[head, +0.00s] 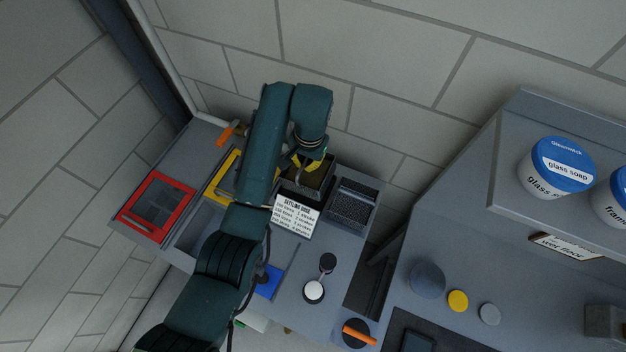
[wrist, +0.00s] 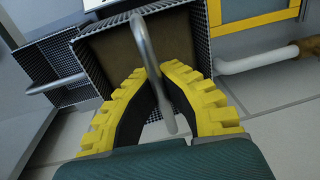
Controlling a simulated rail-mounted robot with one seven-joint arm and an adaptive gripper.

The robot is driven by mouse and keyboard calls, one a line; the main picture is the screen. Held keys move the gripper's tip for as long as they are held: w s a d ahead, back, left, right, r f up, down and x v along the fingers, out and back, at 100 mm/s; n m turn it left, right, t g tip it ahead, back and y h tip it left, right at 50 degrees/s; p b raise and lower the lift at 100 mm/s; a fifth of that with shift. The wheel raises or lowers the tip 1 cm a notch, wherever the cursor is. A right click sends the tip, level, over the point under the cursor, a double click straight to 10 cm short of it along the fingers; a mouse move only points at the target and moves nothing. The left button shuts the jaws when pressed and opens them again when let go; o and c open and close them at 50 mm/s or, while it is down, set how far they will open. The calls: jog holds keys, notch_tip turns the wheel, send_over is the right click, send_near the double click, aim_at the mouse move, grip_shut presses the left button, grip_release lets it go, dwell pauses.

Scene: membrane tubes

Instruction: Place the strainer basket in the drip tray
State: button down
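The strainer basket (wrist: 92,62) has dark mesh sides, a brown inside and a grey metal loop handle. It shows in the wrist view just beyond my gripper (wrist: 157,72), whose yellow ribbed fingers close in on both sides of the handle, tips against it. In the head view my gripper (head: 309,160) is over the brown-filled basket (head: 312,181) at the back of the counter, partly covered by my arm. The drip tray cannot be told for certain; a shallow grey recess (head: 190,240) left of my arm may be it.
A second mesh basket (head: 352,204) sits right of the first. A lettered white card (head: 293,217) stands in front. A red-framed panel (head: 157,207) and yellow frame (head: 217,180) lie left. A shelf (head: 505,190) with soap tubs is at right. The wall is close behind.

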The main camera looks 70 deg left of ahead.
aim_at(305, 177)
notch_tip(305, 177, down, 8)
jog(key=shift+s+a+r, duration=0.1)
jog(key=shift+s, duration=0.05)
jog(key=c, duration=1.8)
grip_release()
jog(key=shift+f, duration=0.25)
jog(key=o, duration=0.6)
jog(key=shift+c, duration=0.2)
notch_tip(305, 177, up, 12)
jog(key=d, duration=0.1)
jog(key=shift+w+r, duration=0.15)
jog(key=shift+w, duration=0.25)
